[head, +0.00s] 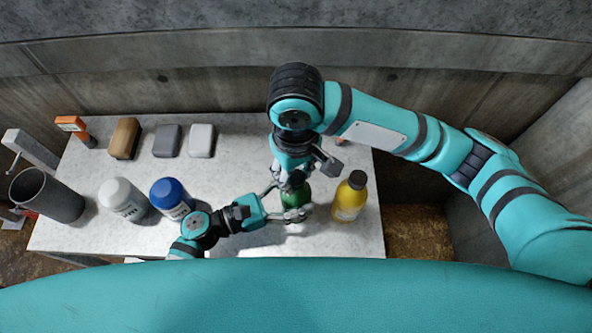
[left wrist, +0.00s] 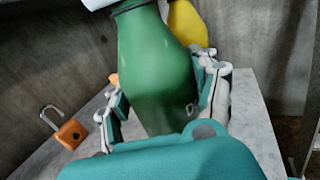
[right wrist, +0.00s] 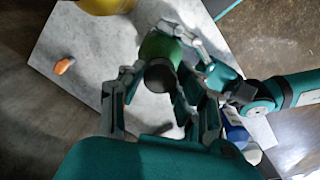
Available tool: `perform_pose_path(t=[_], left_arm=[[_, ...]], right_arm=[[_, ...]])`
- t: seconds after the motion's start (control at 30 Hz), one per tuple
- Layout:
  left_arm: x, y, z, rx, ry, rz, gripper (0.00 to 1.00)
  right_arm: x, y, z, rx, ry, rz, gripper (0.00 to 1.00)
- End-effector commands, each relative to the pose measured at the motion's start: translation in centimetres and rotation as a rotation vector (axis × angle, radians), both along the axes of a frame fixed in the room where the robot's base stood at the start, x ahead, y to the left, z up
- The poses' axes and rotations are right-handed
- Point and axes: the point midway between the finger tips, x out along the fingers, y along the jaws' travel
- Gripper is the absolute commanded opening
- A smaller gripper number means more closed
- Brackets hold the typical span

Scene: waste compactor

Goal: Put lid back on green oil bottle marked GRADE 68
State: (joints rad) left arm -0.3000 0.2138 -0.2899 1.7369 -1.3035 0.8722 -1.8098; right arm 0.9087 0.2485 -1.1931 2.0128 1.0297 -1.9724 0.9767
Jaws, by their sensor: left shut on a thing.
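The green bottle (head: 295,193) stands upright near the front right of the table. It also shows in the left wrist view (left wrist: 155,70), where my left gripper (left wrist: 163,98) is shut around its body with one finger on each side. In the head view my left gripper (head: 286,201) reaches it from the left. My right gripper (head: 293,174) points down over the bottle's top. In the right wrist view a dark round lid (right wrist: 160,76) sits between my right gripper's fingers (right wrist: 158,80), in line with the bottle (right wrist: 160,46). I cannot tell whether the fingers touch it or whether it is seated. The grade marking is not readable.
A yellow bottle (head: 349,199) stands close on the right. Blue (head: 170,197) and white (head: 121,198) bottles and a dark cylinder (head: 47,194) stand left. Several blocks (head: 167,141) and an orange scanner-like thing (head: 71,124) lie behind. An orange padlock (left wrist: 71,133) lies on the table.

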Motion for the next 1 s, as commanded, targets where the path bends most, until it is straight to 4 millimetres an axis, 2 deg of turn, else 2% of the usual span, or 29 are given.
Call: perform_pose_path(t=[0.03,0.2,0.43,0.57,0.67,1.0], left_arm=[[0.0,0.0,0.0,0.001,0.000,-0.001,0.00],[0.0,0.0,0.0,0.001,0.000,-0.001,0.00],[0.0,0.0,0.0,0.000,0.000,-0.001,0.00],[0.0,0.0,0.0,0.000,0.000,-0.001,0.00],[0.0,0.0,0.0,0.000,0.000,-0.001,0.00],[0.0,0.0,0.0,0.000,0.000,-0.001,0.00]], right_arm=[[0.0,0.1,0.0,0.002,-0.001,0.002,0.39],[0.0,0.0,0.0,0.001,0.000,0.003,0.59],[0.0,0.0,0.0,0.001,-0.001,0.004,0.59],[0.1,0.1,0.8,0.002,-0.003,0.005,0.59],[0.1,0.1,2.4,0.003,-0.005,0.007,0.59],[0.1,0.0,9.4,0.001,-0.006,0.005,0.59]])
